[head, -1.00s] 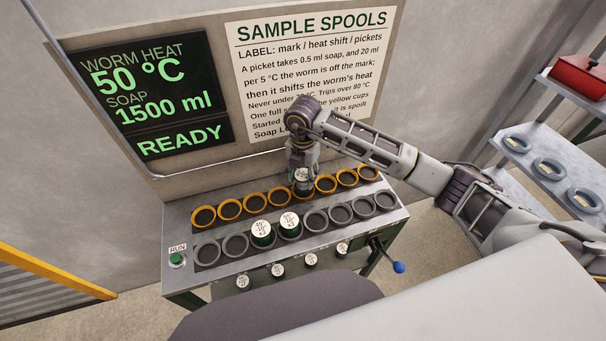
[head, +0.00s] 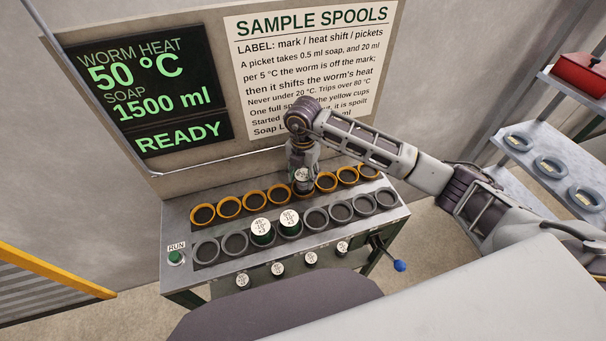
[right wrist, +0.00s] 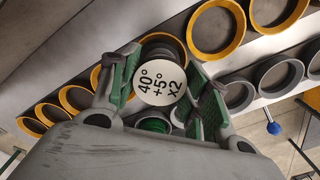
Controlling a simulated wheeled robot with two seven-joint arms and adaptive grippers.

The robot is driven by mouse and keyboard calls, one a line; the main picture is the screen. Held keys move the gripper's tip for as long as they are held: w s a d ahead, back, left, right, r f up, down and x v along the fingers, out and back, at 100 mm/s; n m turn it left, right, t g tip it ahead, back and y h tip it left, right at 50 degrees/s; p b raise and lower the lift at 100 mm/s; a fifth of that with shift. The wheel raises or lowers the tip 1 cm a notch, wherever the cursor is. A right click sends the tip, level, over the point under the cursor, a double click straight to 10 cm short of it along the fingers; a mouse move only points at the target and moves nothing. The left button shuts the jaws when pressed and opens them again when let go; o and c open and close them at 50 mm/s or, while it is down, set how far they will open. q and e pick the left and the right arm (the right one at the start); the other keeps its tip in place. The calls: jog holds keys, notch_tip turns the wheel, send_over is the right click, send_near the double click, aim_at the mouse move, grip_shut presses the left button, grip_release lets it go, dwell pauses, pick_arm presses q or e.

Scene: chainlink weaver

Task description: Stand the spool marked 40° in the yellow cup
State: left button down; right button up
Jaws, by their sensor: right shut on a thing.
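The spool marked 40° (right wrist: 160,84) has a white round top reading "40° +5° x2" in the right wrist view. My right gripper (right wrist: 163,92) is shut on it, with a green-padded finger on each side. In the head view my right gripper (head: 302,172) points down at the row of yellow cups (head: 230,208), and the spool's white top (head: 302,176) shows between its fingers. The spool is upright, over or in one yellow cup, whose rim (right wrist: 163,37) is partly hidden behind it. I cannot tell whether the spool touches the bottom. My left gripper is not in view.
Two green spools (head: 262,231) stand in the grey cups in front; the other grey cups (head: 340,212) look empty. Several spools (head: 278,269) sit lower at the front. A green RUN button (head: 176,258) is at left, a blue-knobbed lever (head: 398,266) at right.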

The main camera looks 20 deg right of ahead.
jog(key=shift+f+b, duration=0.45)
jog(key=shift+f, duration=0.25)
dwell(0.6)
jog(key=o, duration=1.2)
jog(key=shift+o, duration=0.2)
jog(key=shift+r+p, duration=2.35)
jog(key=shift+r, duration=1.7)
